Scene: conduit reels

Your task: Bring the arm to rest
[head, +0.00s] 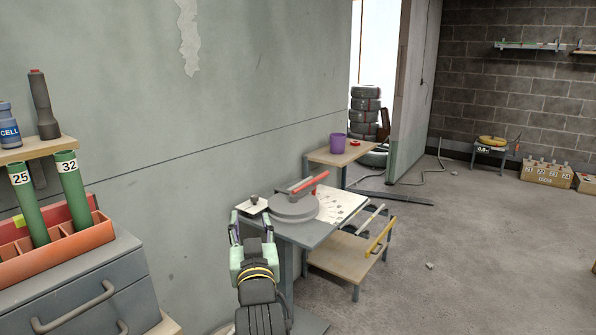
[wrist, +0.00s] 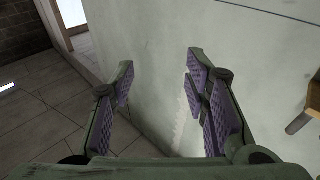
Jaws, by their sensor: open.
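My gripper (head: 250,226) is raised in the lower middle of the head view, in front of a grey work table. Its two fingers are apart with nothing between them. In the wrist view my gripper (wrist: 158,90) shows both purple-padded fingers spread wide, facing a pale wall and the tiled floor. No object is held. In the head view the table with a round grey turntable (head: 293,208) and a red-handled tool (head: 309,183) stands just beyond my gripper; I cannot tell whether they touch.
At the left, a grey drawer cabinet (head: 75,285) carries an orange tray (head: 45,255) with green tubes marked 25 and 32. The floor (head: 470,250) at right is mostly clear.

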